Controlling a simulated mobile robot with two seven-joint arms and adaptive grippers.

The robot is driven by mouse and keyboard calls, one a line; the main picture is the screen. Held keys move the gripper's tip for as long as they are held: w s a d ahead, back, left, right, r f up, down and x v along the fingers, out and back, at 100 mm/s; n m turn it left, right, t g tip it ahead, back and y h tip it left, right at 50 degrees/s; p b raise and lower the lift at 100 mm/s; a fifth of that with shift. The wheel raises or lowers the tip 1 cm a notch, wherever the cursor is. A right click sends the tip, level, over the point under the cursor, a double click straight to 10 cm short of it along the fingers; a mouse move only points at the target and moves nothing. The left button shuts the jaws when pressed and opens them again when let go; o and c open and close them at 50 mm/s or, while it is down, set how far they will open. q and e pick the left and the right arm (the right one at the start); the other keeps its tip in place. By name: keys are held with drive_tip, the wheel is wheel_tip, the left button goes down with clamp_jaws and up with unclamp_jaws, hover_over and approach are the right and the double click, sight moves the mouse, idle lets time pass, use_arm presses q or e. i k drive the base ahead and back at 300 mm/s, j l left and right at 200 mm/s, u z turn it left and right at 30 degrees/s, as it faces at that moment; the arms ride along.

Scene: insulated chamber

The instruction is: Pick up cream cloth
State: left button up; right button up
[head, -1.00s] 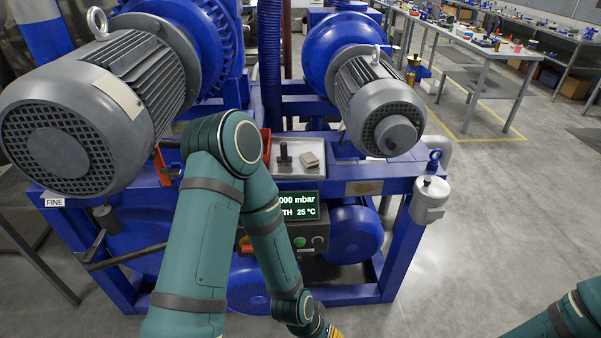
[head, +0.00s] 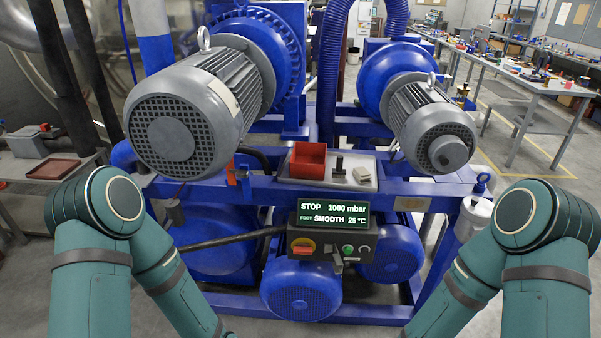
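A small folded cream cloth (head: 363,174) lies on a light grey tray (head: 325,187) on the blue pump frame, near the middle of the head view. It is at the tray's right end, beside a black upright fitting (head: 339,164). Nothing covers the cloth. My two arms come in at the lower left and lower right, and their forearms run down out of the bottom edge. Both grippers are out of the picture, so neither is seen at the cloth.
A red open bin (head: 308,161) stands on the tray's left part. Large grey motors (head: 190,115) and (head: 430,125) flank the tray. A control box with a lit display (head: 333,213) is below it. Workbenches (head: 540,85) stand at the back right.

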sight(362, 175)
drive_tip(key=l+u, duration=0.1)
drive_tip(key=u, duration=0.25)
drive_tip(key=l+u, duration=0.15)
drive_tip(key=u, duration=0.2)
drive_tip(key=i+l+u, duration=0.1)
drive_tip(key=u, duration=0.3)
drive_tip(key=l, duration=1)
